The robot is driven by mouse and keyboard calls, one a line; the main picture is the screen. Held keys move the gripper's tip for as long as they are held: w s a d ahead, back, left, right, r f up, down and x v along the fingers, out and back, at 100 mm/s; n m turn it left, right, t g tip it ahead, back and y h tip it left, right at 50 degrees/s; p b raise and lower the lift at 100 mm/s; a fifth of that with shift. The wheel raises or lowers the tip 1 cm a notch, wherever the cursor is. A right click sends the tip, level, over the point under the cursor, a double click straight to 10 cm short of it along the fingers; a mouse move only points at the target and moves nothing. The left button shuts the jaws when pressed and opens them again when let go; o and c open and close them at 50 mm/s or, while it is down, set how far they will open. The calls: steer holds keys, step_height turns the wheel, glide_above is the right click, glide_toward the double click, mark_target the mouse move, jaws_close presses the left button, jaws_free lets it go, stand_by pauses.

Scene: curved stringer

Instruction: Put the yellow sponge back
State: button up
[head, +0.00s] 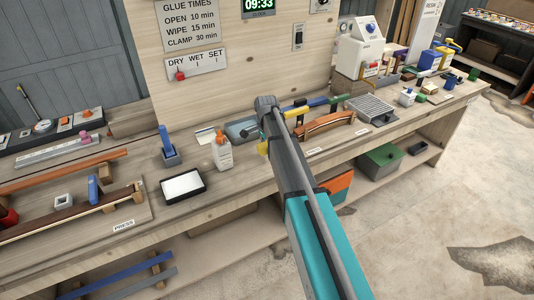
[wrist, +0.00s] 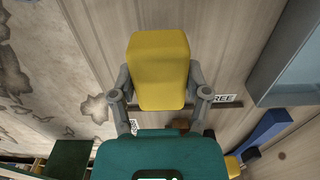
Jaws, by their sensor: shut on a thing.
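The yellow sponge (wrist: 158,70) is held between the two grey fingers of my gripper (wrist: 157,88) in the wrist view. It appears to be above the wooden bench. In the head view only a small yellow part of the sponge (head: 262,148) shows beside my arm, which hides most of my gripper. A grey-blue tray (head: 236,133) lies on the bench just behind and left of the sponge in the head view. A grey-blue tray wall (wrist: 285,58) also shows at the upper right of the wrist view, apart from the sponge.
A white glue bottle with an orange cap (head: 222,154) stands left of my gripper. A black-rimmed white tray (head: 181,186) lies near the bench front. A curved wooden piece (head: 326,124) and a grey grate (head: 371,109) lie to the right. The backboard (head: 222,80) rises behind.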

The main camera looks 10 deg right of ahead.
mark_target(266, 158)
steer(key=shift+w+f+b, duration=0.45)
steer(key=shift+f+b, duration=1.55)
steer(key=shift+f, duration=0.2)
steer(key=o, duration=1)
steer(key=shift+r, duration=0.1)
steer(key=shift+r, duration=0.1)
step_height(266, 158, up, 12)
steer(key=p, duration=1.2)
